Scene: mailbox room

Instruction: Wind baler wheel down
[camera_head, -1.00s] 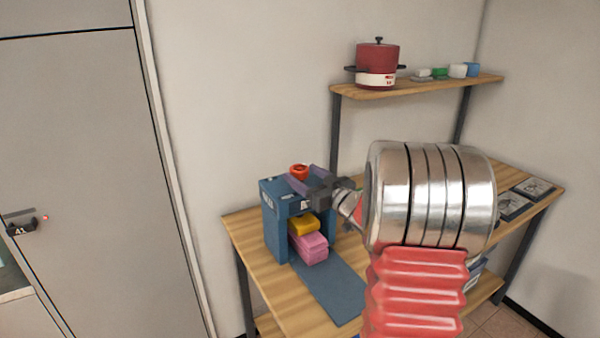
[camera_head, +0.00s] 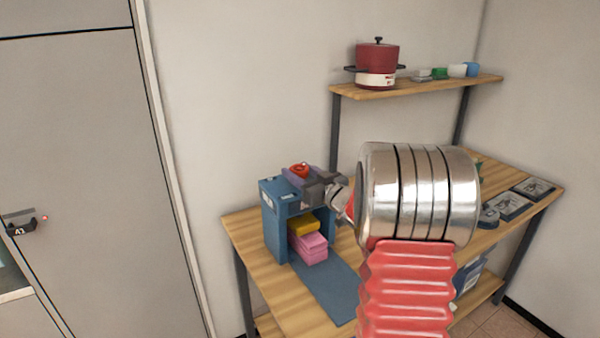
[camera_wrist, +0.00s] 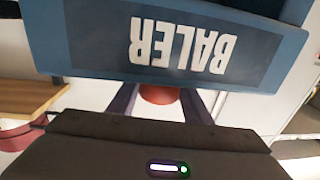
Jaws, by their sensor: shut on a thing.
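The blue baler (camera_head: 270,222) stands on the wooden table at the left end, and its lettered front fills the top of the wrist view (camera_wrist: 250,50). Its red wheel (camera_head: 299,170) sits on top, and part of it shows between my fingers in the wrist view (camera_wrist: 158,94). My gripper (camera_head: 297,175) reaches in from the right, its fingers shut on the wheel. Under the baler's frame a yellow block (camera_head: 303,226) lies on pink blocks (camera_head: 310,246). The far finger contact is partly hidden.
A blue mat (camera_head: 328,290) runs from the baler to the table's front edge. A red pot (camera_head: 377,62) and small containers stand on the shelf (camera_head: 430,87) above. Framed flat items (camera_head: 513,204) lie at the table's right. A grey door is at left.

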